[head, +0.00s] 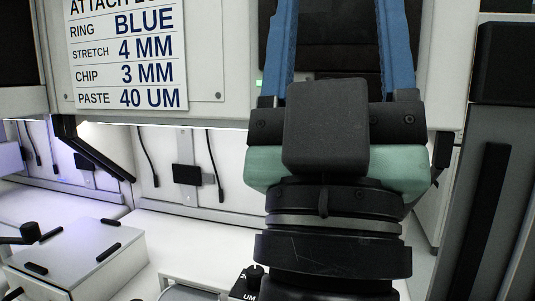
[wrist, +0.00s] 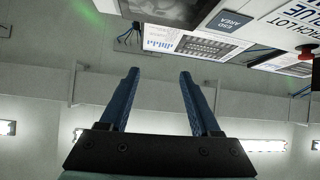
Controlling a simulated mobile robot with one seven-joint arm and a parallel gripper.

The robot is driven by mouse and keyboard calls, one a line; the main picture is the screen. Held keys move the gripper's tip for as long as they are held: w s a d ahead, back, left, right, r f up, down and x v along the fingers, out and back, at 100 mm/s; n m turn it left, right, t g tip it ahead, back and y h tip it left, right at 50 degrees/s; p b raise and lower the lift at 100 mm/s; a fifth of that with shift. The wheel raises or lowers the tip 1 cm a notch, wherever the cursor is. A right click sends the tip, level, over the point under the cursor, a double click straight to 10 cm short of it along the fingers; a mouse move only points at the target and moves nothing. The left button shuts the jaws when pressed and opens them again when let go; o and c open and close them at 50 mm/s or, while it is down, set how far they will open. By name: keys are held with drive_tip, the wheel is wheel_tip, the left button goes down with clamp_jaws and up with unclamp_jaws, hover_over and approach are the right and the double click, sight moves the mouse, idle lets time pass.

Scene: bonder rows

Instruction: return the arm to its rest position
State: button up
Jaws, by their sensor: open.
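My gripper (head: 340,45) stands upright in the head view, with two blue fingers spread wide apart and nothing between them. Its wrist, with a black block and a pale green band, fills the middle right of the head view. It is raised in front of a white machine front and a dark screen. In the wrist view my gripper (wrist: 157,85) is also open and empty, its fingers pointing toward a grey wall or ceiling with lamps. Neither finger is seen touching anything.
A white sign (head: 128,50) with blue lettering hangs on the machine at upper left. Below it is a white bench with a grey box (head: 80,255) at lower left. A dark cabinet (head: 480,190) stands at the right. A red button (wrist: 305,55) shows in the wrist view.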

drive_tip(key=a+f+g+y+p, duration=0.1)
drive_tip(key=a+f+g+y, duration=0.1)
drive_tip(key=a+y, duration=0.35)
wheel_tip(320, 180, up, 12)
drive_tip(key=d+p, duration=0.1)
drive_tip(key=p, duration=1)
drive_tip(key=shift+s+p, duration=0.25)
drive_tip(key=shift+p, duration=0.1)
